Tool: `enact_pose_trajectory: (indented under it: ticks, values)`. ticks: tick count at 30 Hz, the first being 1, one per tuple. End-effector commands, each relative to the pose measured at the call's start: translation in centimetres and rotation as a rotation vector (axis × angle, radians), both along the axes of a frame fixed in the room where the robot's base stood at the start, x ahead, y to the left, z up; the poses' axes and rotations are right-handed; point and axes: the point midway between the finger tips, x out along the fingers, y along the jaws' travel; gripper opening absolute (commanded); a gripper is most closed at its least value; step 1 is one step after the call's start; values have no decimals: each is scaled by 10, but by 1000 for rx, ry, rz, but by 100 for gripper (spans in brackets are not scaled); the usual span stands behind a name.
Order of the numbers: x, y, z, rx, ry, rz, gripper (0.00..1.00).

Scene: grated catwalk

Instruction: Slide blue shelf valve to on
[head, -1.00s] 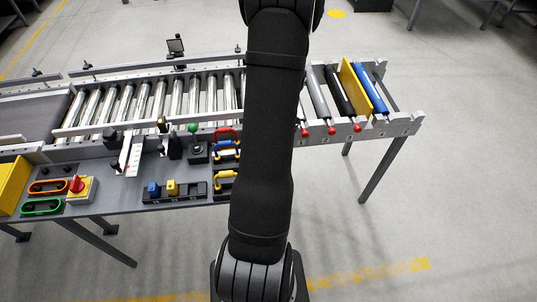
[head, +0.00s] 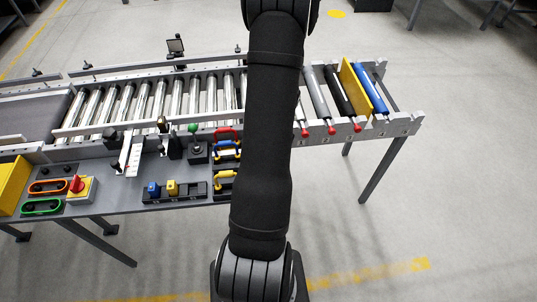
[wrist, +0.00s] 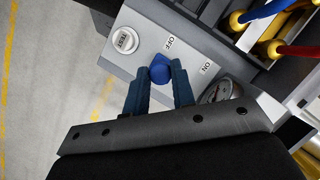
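The blue valve knob (wrist: 160,68) shows in the wrist view on a light grey panel (wrist: 200,52). It sits below the OFF label (wrist: 169,43), with the ON label (wrist: 206,68) to its right. My gripper (wrist: 160,74) has its two dark blue fingers on either side of the knob. The fingers are apart, and narrow gaps seem to show beside the knob, so it looks open around the knob. Firm contact cannot be made out. In the head view my arm hides the gripper and the valve.
A TEST button (wrist: 124,40) is left of the knob, and a round gauge (wrist: 216,91) is at lower right. Red and blue bars with brass ends are at the upper right. In the head view a roller conveyor (head: 150,97) stands behind a grey workbench (head: 120,196) with blocks and handles.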

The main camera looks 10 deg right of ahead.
Motion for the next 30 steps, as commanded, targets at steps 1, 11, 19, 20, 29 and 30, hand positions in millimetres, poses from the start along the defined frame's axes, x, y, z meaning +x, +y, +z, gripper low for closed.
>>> enact_pose_trajectory:
  ticks: [1, 11, 19, 20, 29, 30]
  values:
    - [1, 0, 0, 0, 0, 0, 0]
    - [34, 0, 0, 0, -1, 1, 1]
    - [37, 0, 1, -1, -7, -1, 25]
    - [37, 0, 1, -1, -8, -1, 31]
    - [35, 0, 0, 0, -2, 1, 44]
    - [35, 0, 1, 0, -2, 1, 44]
